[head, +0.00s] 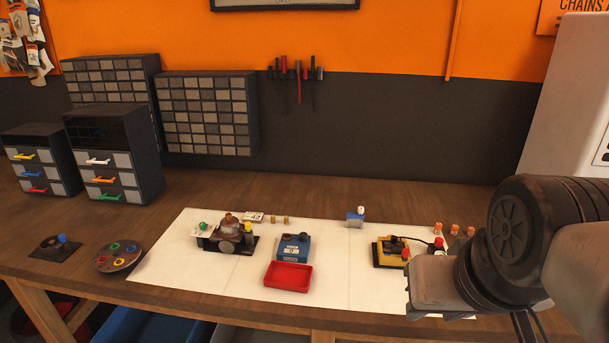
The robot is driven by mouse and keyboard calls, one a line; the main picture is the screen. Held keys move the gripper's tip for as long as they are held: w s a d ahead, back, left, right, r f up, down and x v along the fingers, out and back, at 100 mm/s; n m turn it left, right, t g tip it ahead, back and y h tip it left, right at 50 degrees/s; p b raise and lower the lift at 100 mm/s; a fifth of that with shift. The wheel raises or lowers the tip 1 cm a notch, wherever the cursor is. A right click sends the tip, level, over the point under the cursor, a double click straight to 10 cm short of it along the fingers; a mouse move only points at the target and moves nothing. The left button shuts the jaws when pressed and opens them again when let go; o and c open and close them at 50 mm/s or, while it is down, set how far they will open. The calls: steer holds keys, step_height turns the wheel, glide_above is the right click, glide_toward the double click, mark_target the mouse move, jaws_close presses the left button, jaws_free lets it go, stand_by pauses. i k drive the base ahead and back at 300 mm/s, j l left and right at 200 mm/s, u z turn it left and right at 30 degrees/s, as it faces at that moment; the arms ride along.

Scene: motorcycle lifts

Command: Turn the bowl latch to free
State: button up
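A small carburetor-like assembly (229,233) stands on a dark base on the white mat (170,265), left of the middle. It has a brown domed top, a round grey face, a green knob (203,226) at its left and a yellow knob (248,227) at its right. Which part is the bowl latch, and how it is turned, is too small to tell. My arm comes in from the right edge, well to the right of the assembly and apart from it. No gripper fingers can be made out.
A blue box (294,247) and a red tray (288,275) stand right of the assembly. A yellow device (388,254) sits near my arm. A round plate with coloured rings (119,257) lies left of the mat. Drawer cabinets (112,155) stand at the back left.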

mark_target(247, 225)
steer(key=i+j, duration=0.15)
steer(key=j, duration=0.25)
steer(key=i+j, duration=0.1)
steer(key=j, duration=0.35)
steer(key=i+j, duration=0.15)
steer(key=j, duration=0.25)
steer(key=i+j, duration=0.1)
steer(key=j, duration=0.3)
steer(key=i+j+z, duration=0.1)
steer(key=j, duration=0.35)
